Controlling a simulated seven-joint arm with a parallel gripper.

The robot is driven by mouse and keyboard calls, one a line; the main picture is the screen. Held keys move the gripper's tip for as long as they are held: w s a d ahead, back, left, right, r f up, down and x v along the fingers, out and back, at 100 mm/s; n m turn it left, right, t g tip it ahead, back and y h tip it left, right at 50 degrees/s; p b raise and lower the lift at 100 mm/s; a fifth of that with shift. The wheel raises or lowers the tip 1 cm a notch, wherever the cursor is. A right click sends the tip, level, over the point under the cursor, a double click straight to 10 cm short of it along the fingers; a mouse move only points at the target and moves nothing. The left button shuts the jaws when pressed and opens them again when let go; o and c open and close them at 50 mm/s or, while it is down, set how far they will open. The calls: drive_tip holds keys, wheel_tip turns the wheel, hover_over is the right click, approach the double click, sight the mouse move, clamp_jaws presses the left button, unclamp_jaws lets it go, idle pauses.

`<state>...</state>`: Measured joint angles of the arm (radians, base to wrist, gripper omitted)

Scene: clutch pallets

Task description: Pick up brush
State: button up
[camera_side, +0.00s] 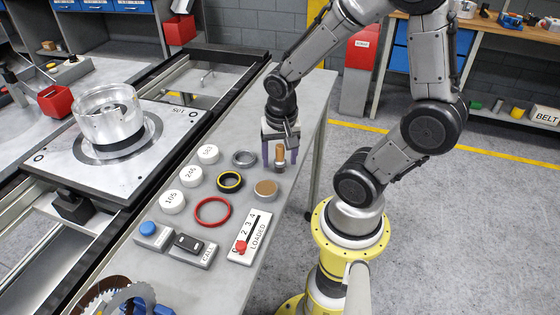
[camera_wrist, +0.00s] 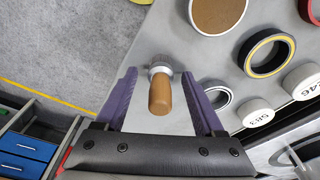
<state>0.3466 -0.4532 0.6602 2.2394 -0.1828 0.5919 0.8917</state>
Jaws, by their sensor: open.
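The brush (camera_side: 280,153) has a tan wooden handle and a grey metal collar, and it stands upright on the grey table near its right edge in the side view. In the wrist view the brush (camera_wrist: 160,92) shows between the two purple fingers. My gripper (camera_side: 279,160) is open, with its fingers on either side of the brush handle. In the wrist view a gap shows between the handle and each finger of my gripper (camera_wrist: 160,100).
Beside the brush lie a grey ring (camera_side: 245,158), a black and yellow ring (camera_side: 230,182), a brown-topped disc (camera_side: 265,190) and a red ring (camera_side: 213,212). White numbered discs (camera_side: 208,154) line the table's left. A panel with a red slider (camera_side: 249,238) sits nearer.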

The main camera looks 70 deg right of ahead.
sight(280, 145)
drive_tip(key=shift+c, duration=0.3)
clamp_jaws()
drive_tip(key=shift+r, duration=0.1)
drive_tip(key=shift+r, duration=0.5)
wheel_tip(280, 145, up, 3)
drive_tip(key=shift+s+f, duration=0.1)
drive_tip(key=shift+f, duration=0.1)
drive_tip(key=s+a+r, duration=0.6)
drive_tip(key=s+r, duration=0.3)
drive_tip(key=s, duration=0.3)
drive_tip(key=shift+s+r, duration=0.15)
drive_tip(key=shift+s, duration=0.1)
